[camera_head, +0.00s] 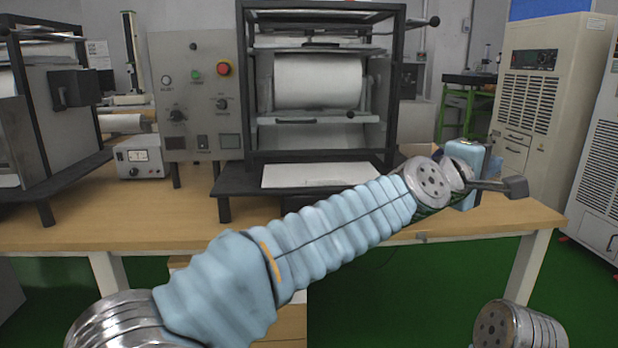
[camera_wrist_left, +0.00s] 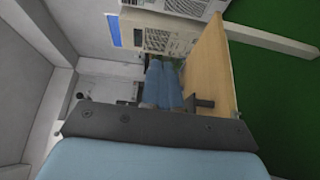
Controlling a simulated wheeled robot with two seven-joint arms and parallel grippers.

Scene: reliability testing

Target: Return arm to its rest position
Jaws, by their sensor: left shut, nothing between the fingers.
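My left arm, in a ribbed pale blue sleeve, crosses the head view from the lower left to the right. Its dark left gripper (camera_head: 514,187) is shut and empty, sideways above the right end of the wooden table (camera_head: 75,215). In the left wrist view the gripper's dark finger part (camera_wrist_left: 201,103) shows beyond the wide dark gripper body. Whether the gripper touches anything is not clear. My right gripper is not in view; a metal arm joint of mine shows at the lower right.
Blue objects (camera_head: 463,155) stand at the table's right end, close behind the gripper; they show in the left wrist view (camera_wrist_left: 162,85). A black-framed machine with a white roll (camera_head: 318,82) and a control box (camera_head: 196,95) stand behind the arm. A beige cabinet (camera_head: 545,100) stands right.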

